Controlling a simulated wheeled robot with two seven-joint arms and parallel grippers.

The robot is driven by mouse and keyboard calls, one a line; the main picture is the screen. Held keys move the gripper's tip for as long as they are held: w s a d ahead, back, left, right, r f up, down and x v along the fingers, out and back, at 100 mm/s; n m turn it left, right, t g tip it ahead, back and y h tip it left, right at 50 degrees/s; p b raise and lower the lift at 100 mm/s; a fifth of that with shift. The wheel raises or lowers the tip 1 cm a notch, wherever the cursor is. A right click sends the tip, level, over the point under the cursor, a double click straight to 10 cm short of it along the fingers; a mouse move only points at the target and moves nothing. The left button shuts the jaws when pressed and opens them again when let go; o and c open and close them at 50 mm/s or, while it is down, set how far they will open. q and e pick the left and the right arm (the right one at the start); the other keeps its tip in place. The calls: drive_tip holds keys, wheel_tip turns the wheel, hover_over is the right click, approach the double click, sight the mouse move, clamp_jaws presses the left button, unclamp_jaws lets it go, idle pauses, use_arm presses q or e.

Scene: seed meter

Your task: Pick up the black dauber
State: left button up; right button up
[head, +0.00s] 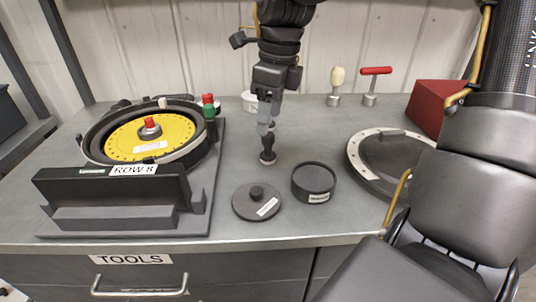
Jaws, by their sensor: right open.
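The black dauber (267,153) stands upright on the grey bench, near the middle of the head view. It has a round dark foot and a slim shaft. My right gripper (267,122) comes down from above, pointing at the bench, with its fingertips at the dauber's upper end. Its jaws are open. The fingers hide the top of the dauber, and I cannot tell whether they touch it. My left gripper is not in view.
A seed meter with a yellow disc (126,140) stands at left. A large round cover (356,157), red block (426,104), wooden-knobbed tool (336,85) and red-handled tool (373,83) are at right.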

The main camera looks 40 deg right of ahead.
sight(267, 146)
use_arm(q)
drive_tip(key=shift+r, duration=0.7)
use_arm(e)
drive_tip(key=shift+w+a+f, duration=0.1)
drive_tip(key=shift+w+f, duration=0.1)
drive_tip(key=shift+f, duration=1.7)
drive_tip(key=f, duration=0.2)
drive_tip(key=f+b, duration=0.1)
drive_tip(key=f, duration=0.1)
drive_tip(key=shift+w+d+f, duration=0.15)
drive_tip(key=shift+d+f, duration=0.05)
drive_tip(key=shift+w+f, duration=0.1)
drive_tip(key=shift+f, duration=0.2)
drive_tip(key=shift+a+f, duration=0.1)
drive_tip(key=c, duration=0.4)
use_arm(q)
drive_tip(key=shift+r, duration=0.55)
use_arm(e)
drive_tip(key=c, duration=0.7)
